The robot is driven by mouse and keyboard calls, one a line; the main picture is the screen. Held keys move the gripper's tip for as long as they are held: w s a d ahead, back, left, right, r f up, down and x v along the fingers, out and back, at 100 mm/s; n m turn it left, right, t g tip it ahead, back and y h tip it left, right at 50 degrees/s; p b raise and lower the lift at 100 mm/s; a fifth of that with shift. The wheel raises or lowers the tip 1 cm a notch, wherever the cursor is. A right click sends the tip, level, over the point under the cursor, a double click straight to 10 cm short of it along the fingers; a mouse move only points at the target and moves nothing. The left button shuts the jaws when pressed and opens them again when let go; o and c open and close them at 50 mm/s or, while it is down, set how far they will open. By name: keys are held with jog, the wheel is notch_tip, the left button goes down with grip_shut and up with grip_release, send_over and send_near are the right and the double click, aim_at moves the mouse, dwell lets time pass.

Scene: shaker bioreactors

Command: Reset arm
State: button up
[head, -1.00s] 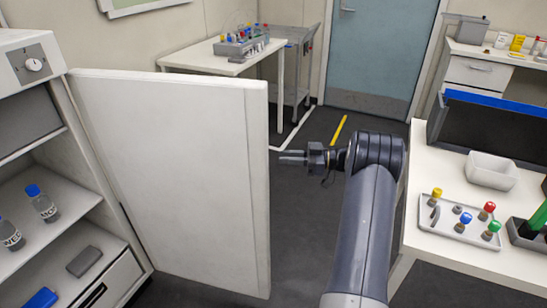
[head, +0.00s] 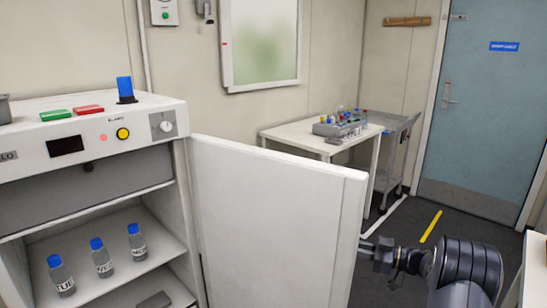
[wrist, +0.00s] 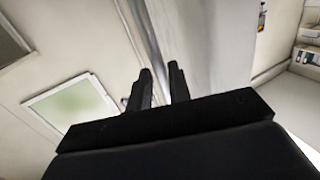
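My gripper (head: 370,245) is at the lower right of the head view, pointing left at the free edge of the open white incubator door (head: 270,220). Its fingertips appear close to that edge; I cannot tell whether they touch it. In the wrist view, the two dark fingers of my gripper (wrist: 160,70) stand apart with nothing between them. My arm is bent, with its lower part cut off by the frame.
The incubator (head: 85,145) stands open at left, with several blue-capped bottles (head: 102,258) on a shelf. A white table (head: 310,140) with a grey rack stands behind the door. A blue door (head: 485,120) is at right.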

jog(key=x, duration=0.3)
jog(key=shift+a, duration=0.15)
dwell(0.3)
